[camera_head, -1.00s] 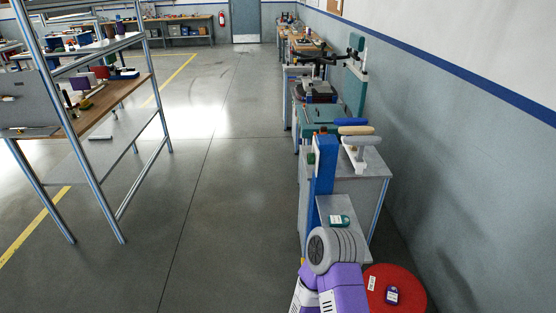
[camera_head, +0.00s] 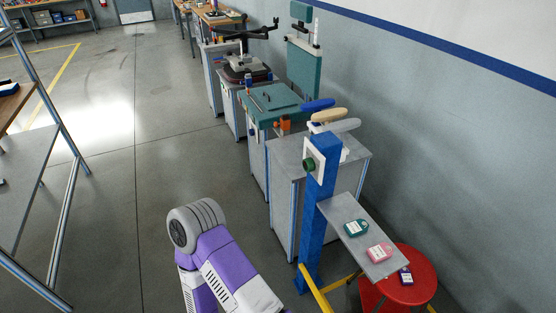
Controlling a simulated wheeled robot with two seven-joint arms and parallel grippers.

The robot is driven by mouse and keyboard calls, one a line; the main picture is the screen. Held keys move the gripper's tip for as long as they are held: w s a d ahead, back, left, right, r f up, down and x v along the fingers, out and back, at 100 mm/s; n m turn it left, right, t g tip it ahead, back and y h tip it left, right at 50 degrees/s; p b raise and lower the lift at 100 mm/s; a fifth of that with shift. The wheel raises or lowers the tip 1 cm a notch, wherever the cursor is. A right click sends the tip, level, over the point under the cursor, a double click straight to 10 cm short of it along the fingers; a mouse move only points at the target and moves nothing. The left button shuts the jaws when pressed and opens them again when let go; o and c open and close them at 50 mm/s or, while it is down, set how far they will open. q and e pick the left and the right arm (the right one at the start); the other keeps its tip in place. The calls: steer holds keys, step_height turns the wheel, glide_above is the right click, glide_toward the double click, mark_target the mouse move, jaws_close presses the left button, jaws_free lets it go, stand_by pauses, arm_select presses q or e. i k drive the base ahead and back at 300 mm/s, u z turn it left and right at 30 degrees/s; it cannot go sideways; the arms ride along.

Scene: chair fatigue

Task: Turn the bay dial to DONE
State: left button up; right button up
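A dark round dial with a green rim (camera_head: 309,164) sits on a white plate (camera_head: 320,157) near the top of a blue post (camera_head: 318,205). It faces left, and its marks are too small to read, so I cannot tell its setting. A purple and grey link of one of my arms shows at the bottom centre, apart from the post. Neither of my grippers is in view.
A grey shelf (camera_head: 340,213) juts right from the post, bearing a green device (camera_head: 356,228) and a pink one (camera_head: 379,253). A red stool (camera_head: 420,270) holds a purple device (camera_head: 406,276). A yellow bar (camera_head: 316,290) lies low by the post.

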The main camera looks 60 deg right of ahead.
mark_target(308, 164)
steer(key=z, duration=0.9)
steer(key=i, duration=1)
steer(key=z, duration=1.15)
